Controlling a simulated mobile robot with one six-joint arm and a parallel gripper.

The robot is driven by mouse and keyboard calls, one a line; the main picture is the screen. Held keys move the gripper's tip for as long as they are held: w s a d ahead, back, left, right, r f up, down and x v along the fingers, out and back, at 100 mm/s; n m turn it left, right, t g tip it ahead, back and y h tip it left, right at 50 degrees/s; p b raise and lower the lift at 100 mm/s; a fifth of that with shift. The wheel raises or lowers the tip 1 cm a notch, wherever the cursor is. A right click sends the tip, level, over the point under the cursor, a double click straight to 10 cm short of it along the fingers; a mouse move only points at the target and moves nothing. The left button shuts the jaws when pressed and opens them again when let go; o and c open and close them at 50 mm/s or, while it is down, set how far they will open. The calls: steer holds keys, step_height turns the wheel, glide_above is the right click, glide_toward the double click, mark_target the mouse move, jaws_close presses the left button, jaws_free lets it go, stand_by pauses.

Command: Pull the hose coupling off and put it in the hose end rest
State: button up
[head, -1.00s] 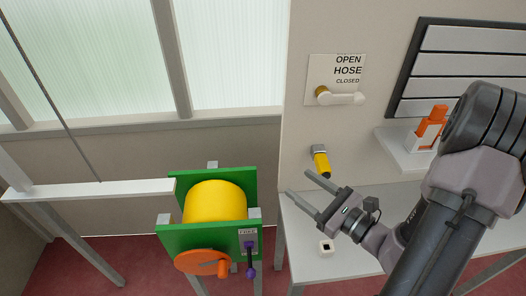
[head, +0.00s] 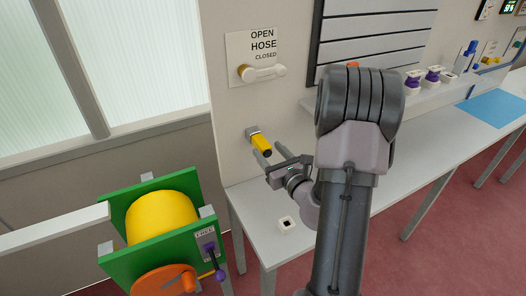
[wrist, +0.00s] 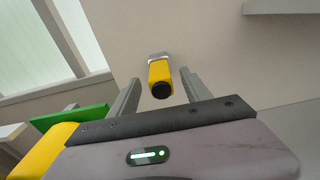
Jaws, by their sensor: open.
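The hose coupling (head: 261,143) is yellow with a black end and sits on a grey fitting on the wall, tilted downward. My gripper (head: 271,157) is open just in front of and below it. In the wrist view the coupling (wrist: 161,78) shows between the two fingers (wrist: 160,84), with a gap on each side; I cannot tell how far the fingertips reach along it. A small white block with a dark square hole (head: 286,223), which looks like the hose end rest, stands on the table below my gripper.
A lever (head: 262,72) on the OPEN HOSE CLOSED plate is above the coupling. A green reel frame (head: 178,245) with a yellow drum (head: 162,217) stands at the left. The white table (head: 375,190) has free room to the right. A shelf (head: 400,102) juts out behind my arm.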

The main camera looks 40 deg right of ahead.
mark_target(259, 142)
steer(key=x, duration=0.4)
steer(key=shift+w, duration=0.2)
jaws_close()
steer(key=shift+s, duration=0.15)
stand_by(1.6)
steer(key=shift+s+a+b, duration=0.15)
steer(key=shift+s+b, duration=0.15)
steer(key=shift+s, duration=0.15)
steer(key=c, duration=0.7)
jaws_free()
steer(key=shift+c, duration=0.2)
jaws_close()
